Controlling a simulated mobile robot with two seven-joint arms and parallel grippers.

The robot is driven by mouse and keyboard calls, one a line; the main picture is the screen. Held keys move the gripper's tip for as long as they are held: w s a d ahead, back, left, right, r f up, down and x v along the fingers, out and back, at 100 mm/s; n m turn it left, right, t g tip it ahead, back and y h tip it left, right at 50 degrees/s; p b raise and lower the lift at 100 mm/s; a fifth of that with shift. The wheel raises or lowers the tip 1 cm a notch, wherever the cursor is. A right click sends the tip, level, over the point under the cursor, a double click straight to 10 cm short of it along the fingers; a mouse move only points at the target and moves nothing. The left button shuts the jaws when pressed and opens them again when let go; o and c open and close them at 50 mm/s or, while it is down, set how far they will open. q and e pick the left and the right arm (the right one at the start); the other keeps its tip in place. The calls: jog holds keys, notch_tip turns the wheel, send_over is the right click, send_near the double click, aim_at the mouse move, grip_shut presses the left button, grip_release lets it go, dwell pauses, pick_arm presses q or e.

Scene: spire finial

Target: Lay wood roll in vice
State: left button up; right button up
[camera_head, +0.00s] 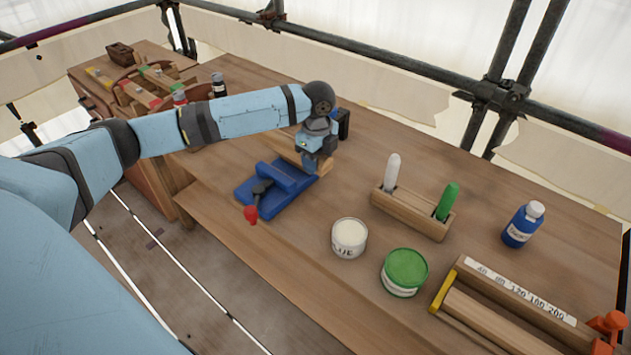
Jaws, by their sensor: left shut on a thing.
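The blue vice (282,178) stands on the workbench left of centre, with a dark screw and a red handle end toward the front. My left arm reaches in from the left, and my left gripper (318,168) points down at the vice's back right side. It is shut on the wood roll (288,154), a tan piece that shows on both sides of the fingers. The gripper hides the roll's middle. I cannot tell whether the roll touches the vice. My right gripper is not in view.
A white-topped tin (349,238) and a green-lidded tin (404,272) stand right of the vice. Behind them is a wooden holder (410,212) with a white and a green tool. A blue bottle (522,224) and a numbered wooden rack (515,305) are farther right.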

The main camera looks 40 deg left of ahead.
pick_arm(q)
notch_tip(320, 180, down, 8)
jog(key=shift+f, duration=0.1)
dwell(0.4)
jog(key=o, duration=1.2)
jog(key=shift+c, duration=0.2)
